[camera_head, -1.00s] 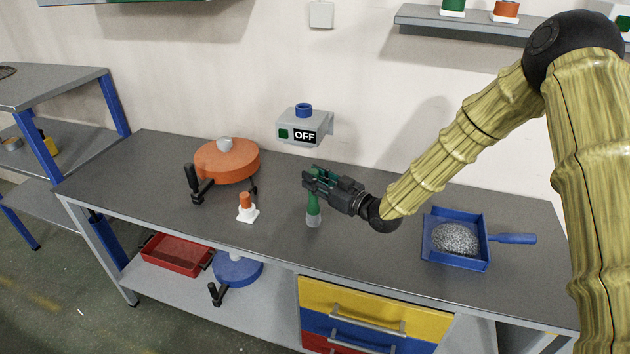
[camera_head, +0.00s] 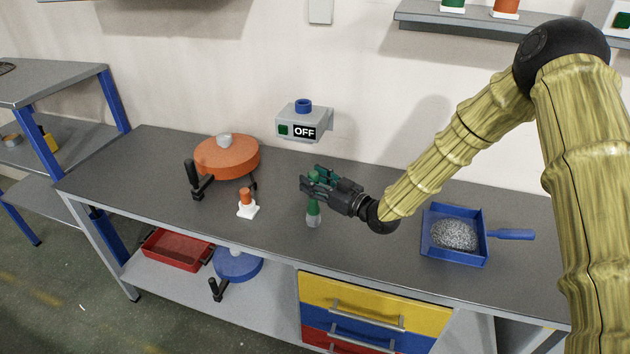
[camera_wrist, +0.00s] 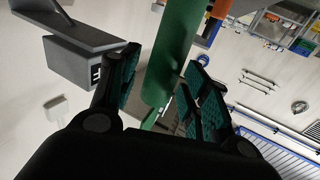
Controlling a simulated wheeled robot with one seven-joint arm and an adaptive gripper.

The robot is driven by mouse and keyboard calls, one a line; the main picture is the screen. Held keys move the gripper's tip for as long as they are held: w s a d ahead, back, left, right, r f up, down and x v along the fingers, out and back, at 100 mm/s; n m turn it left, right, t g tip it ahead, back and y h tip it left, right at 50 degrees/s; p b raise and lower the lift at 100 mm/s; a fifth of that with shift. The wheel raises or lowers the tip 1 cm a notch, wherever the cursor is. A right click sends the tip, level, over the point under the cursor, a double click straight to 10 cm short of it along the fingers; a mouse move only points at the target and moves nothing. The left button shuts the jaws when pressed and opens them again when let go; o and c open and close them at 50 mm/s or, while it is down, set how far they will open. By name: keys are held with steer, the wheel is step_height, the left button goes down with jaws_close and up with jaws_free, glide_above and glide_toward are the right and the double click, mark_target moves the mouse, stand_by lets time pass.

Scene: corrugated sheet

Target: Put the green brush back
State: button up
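The green brush (camera_head: 313,209) stands upright on the grey workbench, its pale lower end down on or very near the top. My gripper (camera_head: 318,184) comes from the right around the brush's upper part. In the wrist view, my gripper's fingers (camera_wrist: 160,85) are spread on either side of the green handle (camera_wrist: 173,55), with a visible gap at the left finger. The gripper looks open around the handle. The brush's lower end is hidden in the wrist view.
A blue dustpan (camera_head: 482,255) with grey granules lies right on the workbench (camera_head: 375,270). A box reading OFF (camera_head: 303,126) is on the wall behind.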

steer(key=shift+d+r, duration=0.1)
steer(key=b+v, duration=0.4)
steer(key=v, duration=0.8)
steer(key=shift+r, duration=0.1)
